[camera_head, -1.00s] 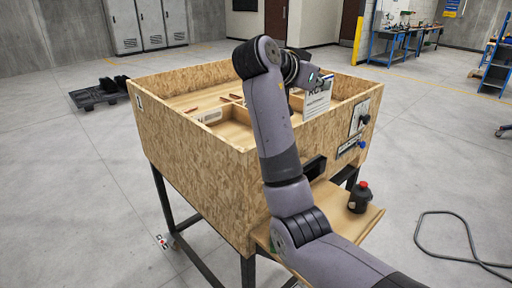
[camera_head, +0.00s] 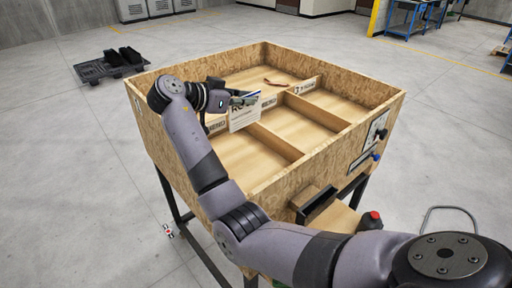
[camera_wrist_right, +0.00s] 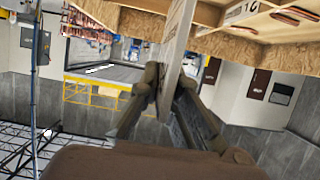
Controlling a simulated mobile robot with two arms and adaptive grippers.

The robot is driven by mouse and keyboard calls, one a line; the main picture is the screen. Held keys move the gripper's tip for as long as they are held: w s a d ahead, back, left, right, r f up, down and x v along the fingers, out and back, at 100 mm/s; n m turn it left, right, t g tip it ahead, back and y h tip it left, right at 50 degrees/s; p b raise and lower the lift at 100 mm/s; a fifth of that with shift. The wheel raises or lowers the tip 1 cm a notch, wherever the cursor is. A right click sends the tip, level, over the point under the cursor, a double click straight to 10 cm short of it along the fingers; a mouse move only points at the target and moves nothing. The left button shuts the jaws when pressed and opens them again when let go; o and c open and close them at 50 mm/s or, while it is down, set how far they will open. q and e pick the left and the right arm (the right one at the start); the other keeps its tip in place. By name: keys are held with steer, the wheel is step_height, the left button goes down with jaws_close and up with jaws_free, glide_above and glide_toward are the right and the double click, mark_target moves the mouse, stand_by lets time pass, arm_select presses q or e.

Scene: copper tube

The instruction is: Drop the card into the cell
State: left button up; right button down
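A white printed card (camera_head: 244,115) hangs roughly upright from my right gripper (camera_head: 243,99), over the left part of the wooden box (camera_head: 230,183). In the right wrist view my right gripper (camera_wrist_right: 168,88) has its two fingers closed on the card (camera_wrist_right: 177,45). The box is split into several open cells by thin dividers (camera_head: 278,142). Low labels stand on the cross divider (camera_head: 270,101), one reading 3. The card's lower edge is near this divider; I cannot tell its height above it. My left gripper is not in view.
Reddish-brown pieces (camera_head: 277,84) lie in the far cell. The box's high outer walls surround the cells. The near cells look empty.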

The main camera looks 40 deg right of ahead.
mark_target(246, 117)
steer(key=shift+s+f, duration=0.1)
steer(key=shift+f, duration=0.5)
step_height(246, 117, down, 4)
steer(key=shift+r+b, duration=0.15)
steer(key=shift+b, duration=0.95)
steer(key=shift+f, duration=0.2)
steer(key=c, duration=1.7)
jaws_free()
